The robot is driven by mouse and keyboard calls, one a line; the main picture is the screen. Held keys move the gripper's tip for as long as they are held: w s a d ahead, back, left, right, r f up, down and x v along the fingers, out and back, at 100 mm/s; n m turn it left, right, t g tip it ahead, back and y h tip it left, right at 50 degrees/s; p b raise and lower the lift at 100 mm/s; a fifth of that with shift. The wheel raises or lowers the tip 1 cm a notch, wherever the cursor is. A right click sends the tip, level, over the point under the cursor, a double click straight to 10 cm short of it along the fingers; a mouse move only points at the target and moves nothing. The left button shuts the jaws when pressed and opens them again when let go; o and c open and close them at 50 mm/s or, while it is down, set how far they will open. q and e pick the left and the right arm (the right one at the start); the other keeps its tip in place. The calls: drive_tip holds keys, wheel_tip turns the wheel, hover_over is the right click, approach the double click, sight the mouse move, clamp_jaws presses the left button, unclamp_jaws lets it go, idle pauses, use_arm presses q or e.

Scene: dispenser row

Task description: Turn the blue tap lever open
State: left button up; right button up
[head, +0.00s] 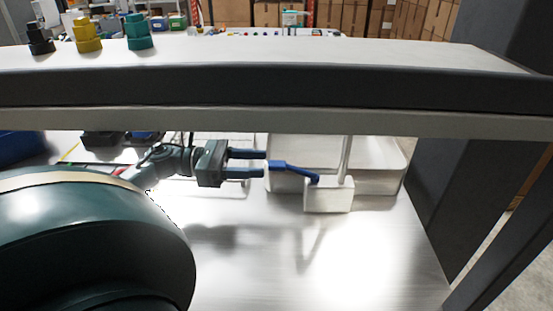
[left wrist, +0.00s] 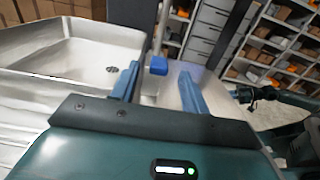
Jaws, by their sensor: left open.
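The blue tap lever (head: 293,170) points left from a pale tap block (head: 328,198) with an upright post. My left gripper (head: 264,163) is open, level with the table, its fingertips pointing right at the lever's free end. The gap between them lines up with the lever end. In the left wrist view the lever end (left wrist: 158,66) shows as a small blue block between the two fingers (left wrist: 158,72), apart from both as far as I can tell. A dark arm end, seemingly my right gripper (left wrist: 242,95), shows small at the right; its fingers are unclear.
A metal sink basin (head: 382,180) stands behind the tap; its bowl (left wrist: 82,62) shows in the left wrist view. A shelf beam (head: 280,90) crosses above the metal worktop (head: 240,270). Black, yellow (head: 87,38) and teal knobs stand on the shelf. The front worktop is clear.

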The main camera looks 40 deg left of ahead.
sight(277, 163)
use_arm(q)
drive_tip(key=x, duration=0.5)
drive_tip(key=shift+w+d+p, duration=0.1)
drive_tip(key=shift+d+p, duration=0.05)
drive_tip(key=shift+p, duration=0.2)
drive_tip(key=shift+c, duration=0.5)
clamp_jaws()
